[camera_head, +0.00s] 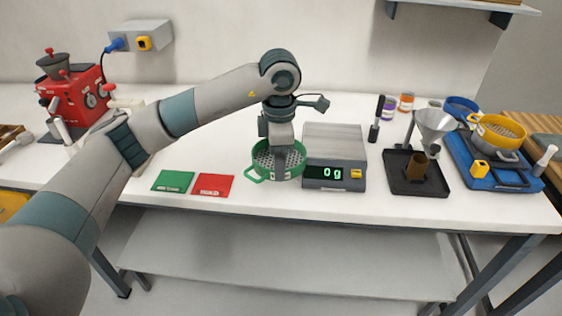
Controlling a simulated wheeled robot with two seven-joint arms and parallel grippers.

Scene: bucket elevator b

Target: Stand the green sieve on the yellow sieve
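The green sieve (262,174) is a round mesh pan with a green rim and a loop handle at its lower left. It is on the white table, just left of the grey scale. My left gripper (281,160) points down over the green sieve, and its fingers reach to the sieve's interior or rim. Its fingertips are too small and dark to tell whether they are open or shut, or touching the sieve. The yellow sieve (499,131) is at the far right, raised above the blue tray, with its mesh facing up. My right gripper is not in view.
The scale (333,150) reads 0 g beside the green sieve. A black tray (416,186) with a funnel (434,124) above it stands between the scale and the blue tray (484,180). Green (172,181) and red (213,185) cards lie left. A red machine (75,95) stands far left.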

